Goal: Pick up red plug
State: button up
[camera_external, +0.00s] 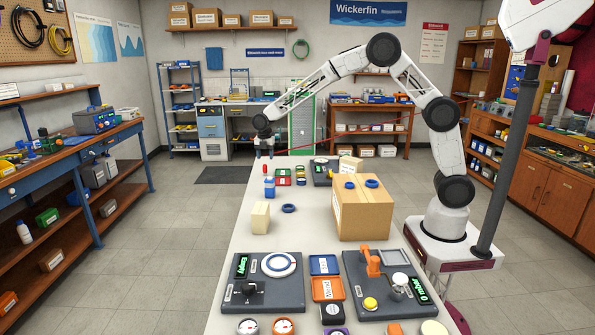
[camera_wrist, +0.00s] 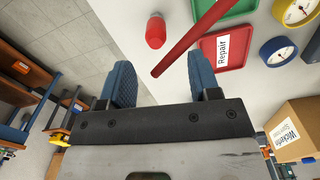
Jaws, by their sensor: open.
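The red plug (camera_wrist: 156,32) shows in the wrist view as a small red cylinder near the table's edge, ahead of my gripper (camera_wrist: 163,78). It appears upright and apart from both fingers. The two blue fingers are spread with nothing between them. In the external view my gripper (camera_external: 264,150) hangs at the far left end of the white table, above a small red spot (camera_external: 265,168) that looks like the plug. The gap in height is hard to judge.
A long red bar (camera_wrist: 195,38) crosses close to the right finger in the wrist view. A red tray labelled Repair (camera_wrist: 232,48) lies right of the plug. A blue item (camera_external: 270,187) stands nearby. A cardboard box (camera_external: 362,215) stands further along the table.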

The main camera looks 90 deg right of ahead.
aim_at(265, 165)
jog(key=shift+w+d+f, duration=0.2)
jog(key=shift+d+f, duration=0.05)
jog(key=shift+f, duration=0.05)
jog(key=shift+f, duration=0.1)
jog(key=shift+f, duration=1.15)
jog(key=shift+f, duration=0.15)
jog(key=shift+f, duration=2.5)
jog(key=shift+c, duration=0.5)
jog(key=c, duration=1)
